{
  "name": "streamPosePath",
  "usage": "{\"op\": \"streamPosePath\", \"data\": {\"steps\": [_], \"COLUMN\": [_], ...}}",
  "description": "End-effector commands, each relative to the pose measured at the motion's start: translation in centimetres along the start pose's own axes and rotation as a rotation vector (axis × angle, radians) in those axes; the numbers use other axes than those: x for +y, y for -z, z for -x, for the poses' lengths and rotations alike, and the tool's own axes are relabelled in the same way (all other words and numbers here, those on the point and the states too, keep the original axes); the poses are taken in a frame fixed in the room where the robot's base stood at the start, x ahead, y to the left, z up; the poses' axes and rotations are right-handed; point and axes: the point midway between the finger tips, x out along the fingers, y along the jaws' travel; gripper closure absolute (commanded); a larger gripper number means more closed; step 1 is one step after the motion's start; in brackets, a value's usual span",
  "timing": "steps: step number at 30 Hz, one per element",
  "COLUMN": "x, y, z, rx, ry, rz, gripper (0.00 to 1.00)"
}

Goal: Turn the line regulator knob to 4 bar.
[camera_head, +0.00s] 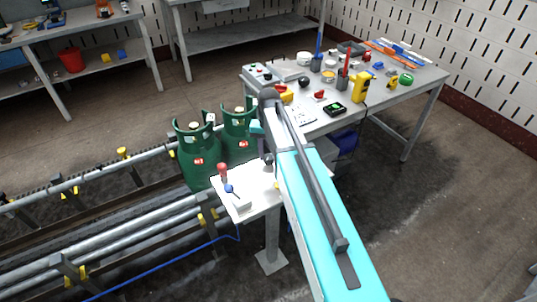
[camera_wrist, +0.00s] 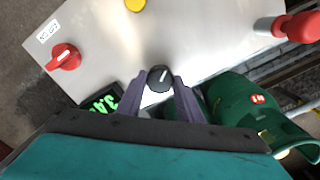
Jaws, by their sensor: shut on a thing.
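The black regulator knob (camera_wrist: 160,77) with a white pointer line sits on the light grey panel (camera_wrist: 190,40) in the wrist view. My gripper (camera_wrist: 158,84) has its two dark fingers closed on either side of the knob. The pointer is tilted slightly off the picture's upright. A small display with green digits (camera_wrist: 103,104) lies left of the knob, tilted and partly covered by my gripper; the digits look like 3.4.
On the panel are a red knob (camera_wrist: 65,56) beside a label, a yellow button (camera_wrist: 135,4) and a red-handled lever (camera_wrist: 295,27). A cluttered workbench (camera_head: 425,85) is behind.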

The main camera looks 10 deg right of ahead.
Motion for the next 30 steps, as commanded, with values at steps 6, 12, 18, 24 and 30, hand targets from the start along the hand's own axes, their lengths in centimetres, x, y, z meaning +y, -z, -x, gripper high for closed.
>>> {"op": "streamPosePath", "data": {"steps": [6,12,18,24,30], "x": [-0.07,-0.06,-0.17,-0.20,-0.16], "y": [-0.08,-0.08,-0.11,-0.13,-0.09], "z": [-0.05,-0.05,-0.06,-0.06,-0.04], "rx": [-0.002,-0.002,-0.002,-0.002,-0.001], "ry": [0.002,0.002,0.002,0.002,0.001], "rz": [0.107,0.150,0.157,0.157,0.156], "gripper": [0.89,0.89,0.89,0.89,0.48]}}
